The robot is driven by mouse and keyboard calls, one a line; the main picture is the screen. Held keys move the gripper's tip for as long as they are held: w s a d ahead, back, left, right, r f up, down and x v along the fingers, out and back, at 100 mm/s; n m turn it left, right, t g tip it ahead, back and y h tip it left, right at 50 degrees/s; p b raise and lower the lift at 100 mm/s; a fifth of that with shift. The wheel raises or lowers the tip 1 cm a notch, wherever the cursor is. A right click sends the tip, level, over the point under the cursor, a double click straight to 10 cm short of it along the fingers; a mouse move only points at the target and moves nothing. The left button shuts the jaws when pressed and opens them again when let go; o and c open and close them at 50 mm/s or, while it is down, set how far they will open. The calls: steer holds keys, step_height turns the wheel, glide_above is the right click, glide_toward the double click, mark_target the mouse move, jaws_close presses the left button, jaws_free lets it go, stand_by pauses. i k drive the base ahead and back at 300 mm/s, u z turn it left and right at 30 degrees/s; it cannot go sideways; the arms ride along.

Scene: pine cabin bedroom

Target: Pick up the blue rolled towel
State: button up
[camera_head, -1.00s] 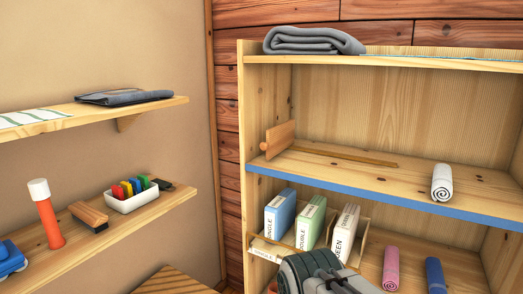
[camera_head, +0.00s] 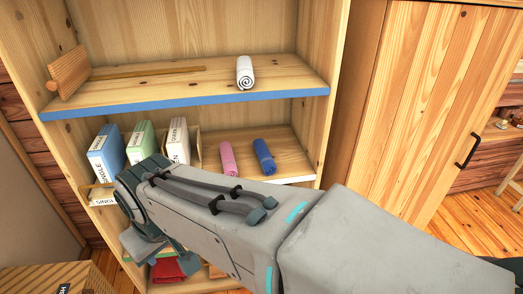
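The blue rolled towel (camera_head: 264,156) lies on the shelf below the blue-edged one, at its right side, with a pink rolled towel (camera_head: 228,159) just to its left. Both are fully visible and a small gap seems to part them. My arm crosses the lower middle of the view, in front of the lower shelves. Its far end is at the left, below the row of boxes. My gripper's fingers cannot be made out, so I cannot tell whether it is open or shut.
A white rolled towel (camera_head: 245,72) lies on the blue-edged shelf (camera_head: 190,105) above, with a wooden T-shaped tool (camera_head: 68,73). Upright boxes (camera_head: 141,142) stand left of the pink towel. A wooden cabinet door (camera_head: 425,100) is at right. A cardboard box (camera_head: 45,279) is at lower left.

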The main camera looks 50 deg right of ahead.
mark_target(269, 166)
steer(key=z, duration=3)
steer(key=i, duration=1.3)
steer(key=u, duration=3.75)
